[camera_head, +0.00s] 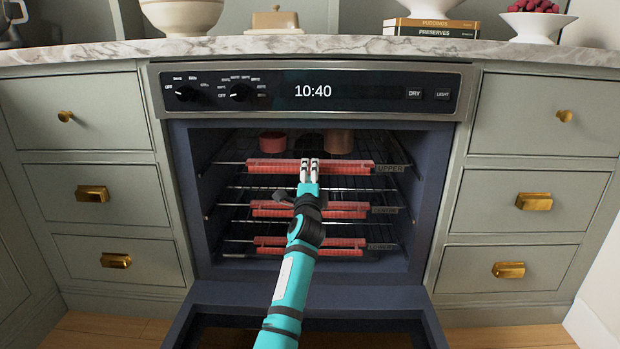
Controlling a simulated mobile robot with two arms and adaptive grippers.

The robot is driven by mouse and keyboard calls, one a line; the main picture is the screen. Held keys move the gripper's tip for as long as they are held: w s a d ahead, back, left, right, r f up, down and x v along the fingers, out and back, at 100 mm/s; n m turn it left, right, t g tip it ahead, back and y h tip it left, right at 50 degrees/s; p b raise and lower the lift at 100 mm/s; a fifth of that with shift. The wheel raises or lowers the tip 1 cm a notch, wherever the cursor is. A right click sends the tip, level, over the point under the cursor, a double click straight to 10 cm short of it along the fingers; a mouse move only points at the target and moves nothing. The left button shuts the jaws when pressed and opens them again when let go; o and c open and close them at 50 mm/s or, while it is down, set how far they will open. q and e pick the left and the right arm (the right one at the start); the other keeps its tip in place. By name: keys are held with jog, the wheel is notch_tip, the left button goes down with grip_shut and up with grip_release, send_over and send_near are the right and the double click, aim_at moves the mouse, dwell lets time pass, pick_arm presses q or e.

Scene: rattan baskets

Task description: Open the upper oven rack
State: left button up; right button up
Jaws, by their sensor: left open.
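The oven's upper rack (235,163) is a wire shelf with a pink-red strip (348,169) along its front edge and an "UPPER" tag at its right end. It sits inside the oven cavity, level with the racks below. My left gripper (309,168) is at the middle of that strip, its two fingers open and pointing into the oven. The fingers overlap the strip in the picture; I cannot tell whether they touch it. The oven door (190,300) is folded down at the front, partly behind my left arm. My right gripper is not in view.
Two more racks with red strips, the middle one (265,208) and the lower one (270,246), lie below. Two pots, a red one (273,142) and a brown one (339,141), stand inside at the back. Drawers with brass handles flank the oven; a marble counter (330,44) runs above.

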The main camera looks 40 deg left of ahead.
pick_arm(q)
jog(key=shift+x, duration=0.8)
jog(key=shift+c, duration=0.4)
grip_shut()
